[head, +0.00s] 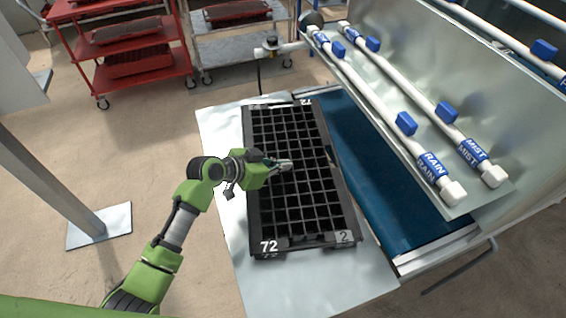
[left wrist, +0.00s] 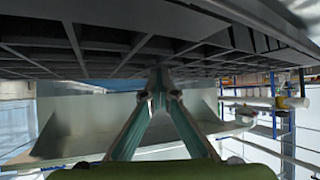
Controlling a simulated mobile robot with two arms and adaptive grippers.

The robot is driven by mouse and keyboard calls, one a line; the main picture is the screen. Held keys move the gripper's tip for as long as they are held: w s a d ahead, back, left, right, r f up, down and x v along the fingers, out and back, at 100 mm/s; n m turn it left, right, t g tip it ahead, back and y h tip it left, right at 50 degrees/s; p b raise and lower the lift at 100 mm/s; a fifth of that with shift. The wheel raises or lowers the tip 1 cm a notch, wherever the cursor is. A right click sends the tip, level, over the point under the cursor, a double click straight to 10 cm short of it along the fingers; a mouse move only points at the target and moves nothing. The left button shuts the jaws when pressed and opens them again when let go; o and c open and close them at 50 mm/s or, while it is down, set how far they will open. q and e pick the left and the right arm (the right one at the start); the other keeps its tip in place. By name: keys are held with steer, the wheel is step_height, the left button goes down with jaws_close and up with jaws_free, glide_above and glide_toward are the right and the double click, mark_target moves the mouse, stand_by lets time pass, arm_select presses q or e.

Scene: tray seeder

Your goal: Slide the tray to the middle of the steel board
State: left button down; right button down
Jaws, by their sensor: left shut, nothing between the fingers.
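The tray (head: 252,205) is black, with rows of square cells and a white "72" on its near end. It lies on the steel board (head: 225,150), with its right long side beside the blue belt; whether it overlaps the belt edge I cannot tell. My left gripper (head: 289,165) is shut and empty, and shows over the middle of the tray in the head view. In the left wrist view its fingertips (left wrist: 160,85) meet just below the tray's cell grid (left wrist: 120,40); contact is unclear. My right gripper is not in view.
The blue belt (head: 375,185) runs along the tray's right side. White pipes with blue valves (head: 405,123) hang over it at the right. A red cart (head: 140,80) and a grey cart (head: 245,45) stand behind. Bare board shows left of and in front of the tray.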

mark_target(270, 180)
arm_select(q)
steer(key=shift+s+f, duration=0.15)
steer(key=shift+f, duration=0.25)
steer(key=shift+s+a, duration=0.15)
steer(key=shift+a, duration=0.15)
steer(key=s+a, duration=0.4)
steer(key=shift+a+f, duration=0.2)
steer(key=shift+a, duration=0.05)
steer(key=shift+p, duration=0.35)
steer(key=shift+w+r+p, duration=0.1)
steer(key=shift+r+p, duration=0.5)
steer(key=shift+r, duration=0.15)
steer(key=shift+d+r, duration=0.1)
steer(key=shift+d, duration=0.15)
steer(key=s+a+b, duration=0.1)
steer(key=s+a, duration=0.1)
steer(key=a, duration=0.1)
steer(key=s+a+b, duration=0.1)
steer(key=s+a, duration=0.1)
steer(key=a, duration=0.1)
steer(key=s+a+b, duration=0.1)
steer(key=s+a, duration=0.1)
steer(key=s, duration=0.1)
steer(key=shift+s+a, duration=0.1)
steer(key=shift+a, duration=0.3)
steer(key=shift+s+a+r, duration=0.15)
steer(key=shift+s+a, duration=0.1)
steer(key=shift+a, duration=0.1)
